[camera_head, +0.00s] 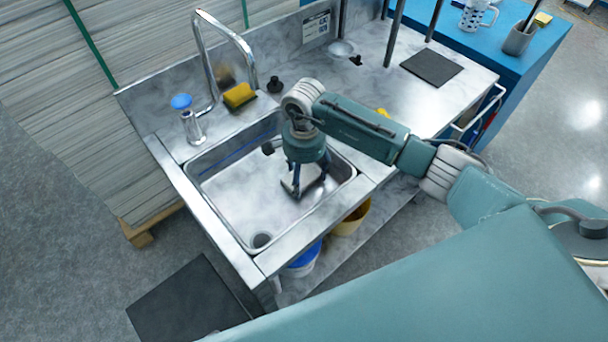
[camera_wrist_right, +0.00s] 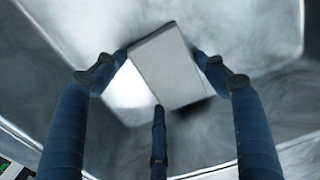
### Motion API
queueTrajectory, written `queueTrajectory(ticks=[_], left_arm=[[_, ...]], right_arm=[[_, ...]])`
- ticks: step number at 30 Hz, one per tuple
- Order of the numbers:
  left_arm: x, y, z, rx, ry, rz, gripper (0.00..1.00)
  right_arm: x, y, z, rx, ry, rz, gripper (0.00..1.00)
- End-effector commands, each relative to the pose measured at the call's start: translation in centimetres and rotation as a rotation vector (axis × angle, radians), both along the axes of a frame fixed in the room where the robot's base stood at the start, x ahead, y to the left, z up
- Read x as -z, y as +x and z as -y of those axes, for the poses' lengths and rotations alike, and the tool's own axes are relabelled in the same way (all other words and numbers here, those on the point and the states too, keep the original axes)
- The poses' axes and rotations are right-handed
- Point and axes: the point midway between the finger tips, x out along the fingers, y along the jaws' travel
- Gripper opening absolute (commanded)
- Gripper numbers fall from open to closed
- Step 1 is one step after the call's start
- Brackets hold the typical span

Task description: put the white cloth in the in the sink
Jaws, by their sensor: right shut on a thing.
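The white cloth (camera_wrist_right: 168,62) shows in the right wrist view as a flat, pale grey-white rectangular piece between the fingers of my right gripper (camera_wrist_right: 160,75). The gripper is shut on it, with fingertips at its left and right edges and a third finger below. In the head view my right gripper (camera_head: 291,187) reaches down inside the metal sink (camera_head: 225,205), over the right part of the basin. The cloth is mostly hidden there by the fingers. I cannot tell whether the cloth touches the sink floor. My left gripper is not in view.
A faucet (camera_head: 246,58), a yellow sponge (camera_head: 239,96) and a blue-topped bottle (camera_head: 188,118) stand behind the basin. A dark mat (camera_head: 432,67) lies on the counter at right. A yellow bucket (camera_head: 352,219) stands below. The basin's left part is empty.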

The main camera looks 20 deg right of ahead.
Motion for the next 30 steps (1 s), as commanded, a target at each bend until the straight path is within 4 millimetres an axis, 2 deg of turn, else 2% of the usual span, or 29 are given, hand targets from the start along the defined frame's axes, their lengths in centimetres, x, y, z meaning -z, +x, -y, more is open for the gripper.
queueTrajectory(ticks=[6,7,9,10,18,23,26,30], left_arm=[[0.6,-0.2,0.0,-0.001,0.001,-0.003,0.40],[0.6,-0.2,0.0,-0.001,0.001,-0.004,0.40],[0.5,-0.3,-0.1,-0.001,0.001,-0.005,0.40],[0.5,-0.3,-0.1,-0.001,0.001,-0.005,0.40],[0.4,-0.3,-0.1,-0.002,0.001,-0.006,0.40],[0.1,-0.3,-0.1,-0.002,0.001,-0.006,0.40],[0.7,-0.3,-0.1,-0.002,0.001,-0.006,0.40],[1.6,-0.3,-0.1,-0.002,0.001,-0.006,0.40]], right_arm=[[0.5,0.0,0.1,0.000,-0.001,0.000,0.51],[0.4,0.0,0.1,0.001,-0.001,0.000,0.73],[0.3,0.0,0.1,0.001,-0.001,0.000,0.87],[0.3,0.0,0.0,0.001,-0.001,0.000,0.90],[0.3,0.0,0.0,0.001,0.000,0.000,0.90],[-0.4,0.1,0.0,0.000,0.001,0.002,0.90],[-2.0,0.2,0.1,0.000,0.000,0.005,0.90],[-5.1,0.2,0.1,-0.001,-0.001,0.008,0.90]])
